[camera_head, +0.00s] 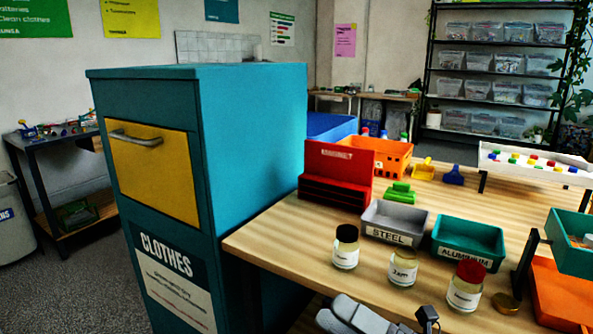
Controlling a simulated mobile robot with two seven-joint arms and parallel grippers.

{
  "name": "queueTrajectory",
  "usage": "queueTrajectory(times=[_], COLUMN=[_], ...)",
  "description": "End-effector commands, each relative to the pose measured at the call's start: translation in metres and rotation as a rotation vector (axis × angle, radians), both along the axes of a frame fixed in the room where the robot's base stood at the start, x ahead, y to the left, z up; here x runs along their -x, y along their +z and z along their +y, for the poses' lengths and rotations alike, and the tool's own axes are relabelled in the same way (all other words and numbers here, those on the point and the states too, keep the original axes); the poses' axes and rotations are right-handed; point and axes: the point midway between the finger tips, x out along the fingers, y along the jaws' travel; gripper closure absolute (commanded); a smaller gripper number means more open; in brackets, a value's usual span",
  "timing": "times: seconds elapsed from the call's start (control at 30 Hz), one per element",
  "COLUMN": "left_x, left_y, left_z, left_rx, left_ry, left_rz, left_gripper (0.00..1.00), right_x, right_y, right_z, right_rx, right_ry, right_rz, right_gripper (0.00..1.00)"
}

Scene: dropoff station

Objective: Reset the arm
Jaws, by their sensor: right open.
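My right arm (365,316) shows at the bottom edge, a grey link in front of the wooden table. My right gripper (428,318) is partly in view at the bottom edge as a small dark part, low near the table's front edge. It is open, and I see nothing held in it. Most of it is cut off by the frame. My left gripper is not in view.
A teal clothes bin (255,150) with a yellow flap stands left of the table (300,235). Behind are steel (395,222) and aluminum (468,240) trays.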

Motion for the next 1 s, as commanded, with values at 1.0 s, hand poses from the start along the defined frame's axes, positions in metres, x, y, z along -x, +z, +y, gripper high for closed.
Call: queueTrajectory(times=[1.0], left_x=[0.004], left_y=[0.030], left_z=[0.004], left_rx=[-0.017], left_ry=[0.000], left_rz=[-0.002], left_gripper=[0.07], right_x=[0.134], right_y=[-0.276], right_z=[-0.140], right_rx=[-1.215], right_ry=[-0.746], right_rz=[1.867], right_gripper=[0.25])
